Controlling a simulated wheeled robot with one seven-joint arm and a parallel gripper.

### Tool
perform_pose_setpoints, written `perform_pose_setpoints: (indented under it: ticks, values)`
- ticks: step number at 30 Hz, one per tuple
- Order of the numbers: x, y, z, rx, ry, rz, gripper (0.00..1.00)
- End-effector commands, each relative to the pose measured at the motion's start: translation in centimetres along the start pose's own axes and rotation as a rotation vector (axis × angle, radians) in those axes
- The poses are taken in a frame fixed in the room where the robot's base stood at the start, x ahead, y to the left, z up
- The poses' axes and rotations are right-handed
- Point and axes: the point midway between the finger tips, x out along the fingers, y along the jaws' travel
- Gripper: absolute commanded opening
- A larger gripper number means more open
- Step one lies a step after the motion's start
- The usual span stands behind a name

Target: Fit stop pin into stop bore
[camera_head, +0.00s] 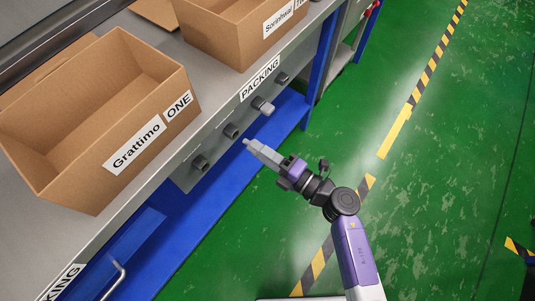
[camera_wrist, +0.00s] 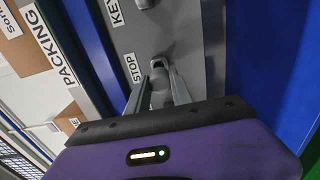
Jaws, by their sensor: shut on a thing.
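My gripper (camera_head: 257,149) is shut on a grey stop pin (camera_head: 246,142), whose end pokes out past the fingertips toward the panel. In the wrist view the stop pin (camera_wrist: 160,84) sits between the two fingers of my gripper (camera_wrist: 160,92). Just beyond it is the dark mouth of the stop bore (camera_wrist: 157,62), beside the STOP label (camera_wrist: 132,68). The pin overlaps the bore in that view, and I cannot tell whether they touch. In the head view the pin appears apart from the panel, and the labels by the bores cannot be read.
The grey bench front carries several round fittings, one (camera_head: 200,162) nearest and another (camera_head: 263,105) lighter. A KEY label (camera_wrist: 113,12) is above STOP. Cardboard boxes, one (camera_head: 150,85) marked Grattimo, stand on the bench.

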Motion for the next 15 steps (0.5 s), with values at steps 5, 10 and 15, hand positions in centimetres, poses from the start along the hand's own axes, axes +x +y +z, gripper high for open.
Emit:
perform_pose_setpoints:
  ticks: [5,10,15]
  values:
    - [1.1,0.0,-0.1,0.0,0.001,0.0,0.0]
    - [1.6,0.0,0.0,0.0,0.0,0.0,0.0]
    - [1.6,0.0,0.0,0.0,0.0,0.0,0.0]
